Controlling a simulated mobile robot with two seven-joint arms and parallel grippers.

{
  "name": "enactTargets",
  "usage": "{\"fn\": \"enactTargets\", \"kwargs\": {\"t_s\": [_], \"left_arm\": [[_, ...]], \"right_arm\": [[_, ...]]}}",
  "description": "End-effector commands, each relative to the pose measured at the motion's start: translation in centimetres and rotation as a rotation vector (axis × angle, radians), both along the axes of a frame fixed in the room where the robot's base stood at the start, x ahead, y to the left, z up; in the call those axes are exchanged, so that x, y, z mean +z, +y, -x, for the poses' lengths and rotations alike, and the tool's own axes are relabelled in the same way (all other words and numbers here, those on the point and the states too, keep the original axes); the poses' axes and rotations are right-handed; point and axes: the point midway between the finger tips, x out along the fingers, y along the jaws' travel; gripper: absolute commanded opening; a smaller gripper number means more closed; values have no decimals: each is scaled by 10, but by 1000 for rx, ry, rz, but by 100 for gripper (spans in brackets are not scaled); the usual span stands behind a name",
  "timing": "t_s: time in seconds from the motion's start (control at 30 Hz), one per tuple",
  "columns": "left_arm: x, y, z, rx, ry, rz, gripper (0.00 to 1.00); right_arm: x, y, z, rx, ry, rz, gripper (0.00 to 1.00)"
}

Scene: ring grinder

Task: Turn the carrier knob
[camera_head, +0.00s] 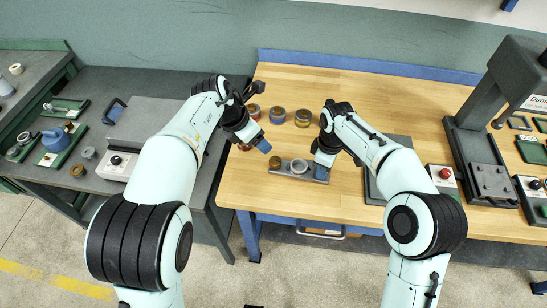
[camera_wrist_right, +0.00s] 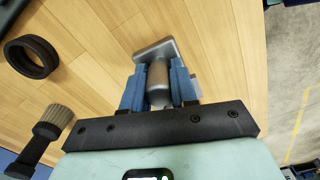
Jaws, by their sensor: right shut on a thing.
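The carrier is a flat grey bar (camera_head: 287,175) on the wooden table near its front edge. A brown round piece (camera_head: 275,162) and a pale ring (camera_head: 299,166) sit on it. My right gripper (camera_head: 321,172) is at the bar's right end and hides part of it. In the right wrist view, my right gripper (camera_wrist_right: 158,90) has its blue fingers shut on the carrier knob (camera_wrist_right: 158,76), a grey cylinder. A grey part (camera_wrist_right: 152,49) shows just beyond the knob. My left gripper (camera_head: 263,143) hangs behind the carrier, apart from it; its opening is unclear.
Several rings lie behind the carrier, including one at the middle (camera_head: 277,116) and one at the right (camera_head: 302,118). A dark flat plate (camera_head: 398,152) lies right of my right gripper. A dark press (camera_head: 480,150) stands farther right. The wood behind the rings is clear.

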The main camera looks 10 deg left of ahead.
Motion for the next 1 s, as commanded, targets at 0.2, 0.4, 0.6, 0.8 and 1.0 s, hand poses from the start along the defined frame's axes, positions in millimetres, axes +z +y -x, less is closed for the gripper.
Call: {"fn": "enactTargets", "kwargs": {"t_s": [0.2, 0.4, 0.6, 0.8, 1.0], "left_arm": [[-7, -12, 11, -73, 27, -42, 66], [-39, -21, 2, -71, 29, -41, 66], [-76, -32, -8, -69, 27, -39, 66], [-101, -40, -16, -68, 24, -37, 66], [-110, -43, -19, -68, 23, -36, 66]], "right_arm": [[1, 1, 0, 0, -2, -2, 0], [1, 1, 0, 0, -2, -2, 0], [1, 1, 0, 0, -3, -1, 0], [1, 0, 0, 0, -3, -1, 0], [1, 0, 0, 0, -3, -1, 0]]}}
